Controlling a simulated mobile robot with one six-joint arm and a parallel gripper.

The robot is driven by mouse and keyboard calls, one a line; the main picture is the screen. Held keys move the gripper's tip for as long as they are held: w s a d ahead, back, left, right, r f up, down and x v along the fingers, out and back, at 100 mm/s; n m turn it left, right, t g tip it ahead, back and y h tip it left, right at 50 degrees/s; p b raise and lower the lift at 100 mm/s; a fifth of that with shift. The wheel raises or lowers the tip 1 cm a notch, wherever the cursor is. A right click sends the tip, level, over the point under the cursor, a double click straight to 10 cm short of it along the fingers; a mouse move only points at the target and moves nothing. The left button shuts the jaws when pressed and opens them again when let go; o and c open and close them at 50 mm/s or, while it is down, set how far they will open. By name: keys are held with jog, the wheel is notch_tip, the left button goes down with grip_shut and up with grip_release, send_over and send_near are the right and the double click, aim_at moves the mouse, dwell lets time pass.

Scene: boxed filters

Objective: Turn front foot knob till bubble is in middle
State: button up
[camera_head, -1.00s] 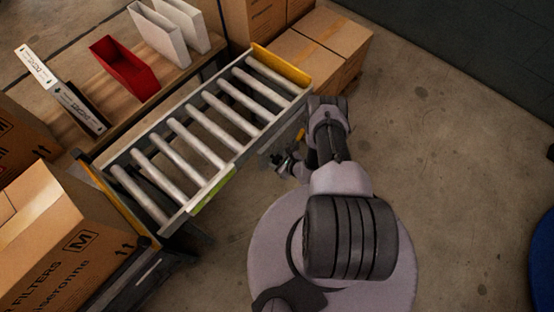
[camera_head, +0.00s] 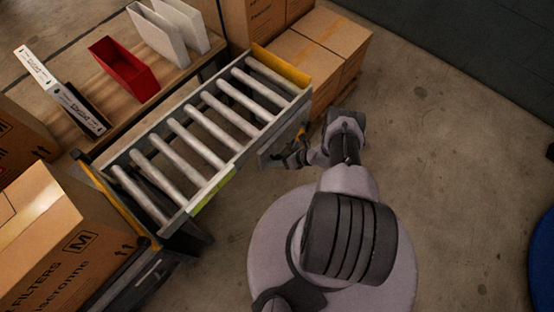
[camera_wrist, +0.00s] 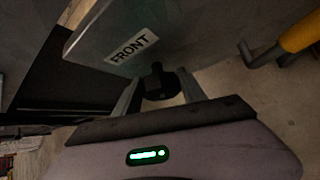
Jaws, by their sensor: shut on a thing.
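In the wrist view a dark knob (camera_wrist: 158,84) sits below a grey plate with a white FRONT label (camera_wrist: 131,47). My gripper (camera_wrist: 158,92) is shut on this knob, with one grey finger on each side of it. In the head view my gripper (camera_head: 276,160) is beside the right end of the roller conveyor (camera_head: 232,160), low at its near side; the knob cannot be made out there. A yellow-green strip (camera_head: 212,193) lies on the conveyor's near rail. It may be the level, but no bubble can be made out.
A yellow bar (camera_wrist: 300,34) on a dark bracket is close to the right of the knob. Cardboard boxes (camera_head: 318,45) stand beyond the conveyor's far end, and another box (camera_head: 50,235) is at the left.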

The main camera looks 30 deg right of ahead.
dwell(0.6)
jog(key=o, duration=1.4)
jog(key=shift+c, duration=0.2)
jog(key=p+v, duration=0.5)
jog(key=v, duration=1.2)
jog(key=shift+d+p, duration=0.3)
jog(key=shift+p, duration=0.05)
jog(key=shift+s, duration=0.1)
